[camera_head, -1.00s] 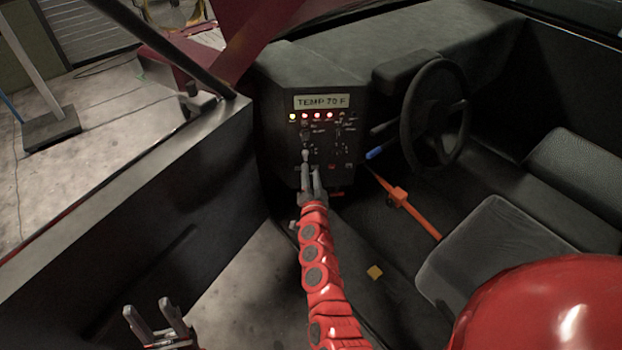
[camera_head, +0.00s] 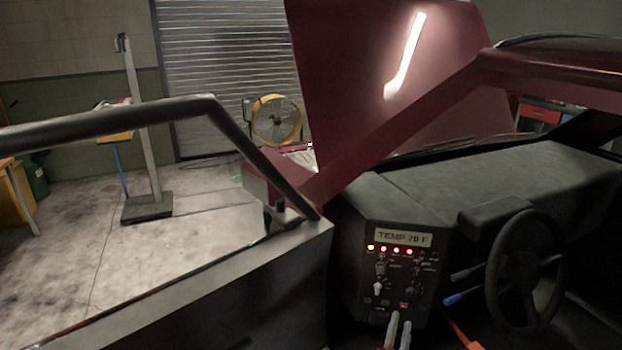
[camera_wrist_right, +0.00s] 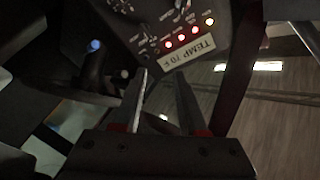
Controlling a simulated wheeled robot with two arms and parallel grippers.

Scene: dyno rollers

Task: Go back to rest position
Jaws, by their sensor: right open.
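My right gripper (camera_head: 398,330) shows at the bottom edge of the head view, its two fingers apart and pointing up at the lower part of the control panel (camera_head: 370,262). In the right wrist view the gripper (camera_wrist_right: 162,95) is open with nothing between its fingers. The panel, with its "TEMP 70 F" display (camera_head: 403,238) and lit lamps, lies beyond the fingertips there. Whether the fingertips touch the panel is not clear. My left gripper is out of the head view.
A steering wheel (camera_head: 525,270) stands right of the panel. The open car door (camera_head: 250,290) and its dark frame are at left. A stand (camera_head: 148,208) and a yellow fan (camera_head: 275,120) are on the floor beyond.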

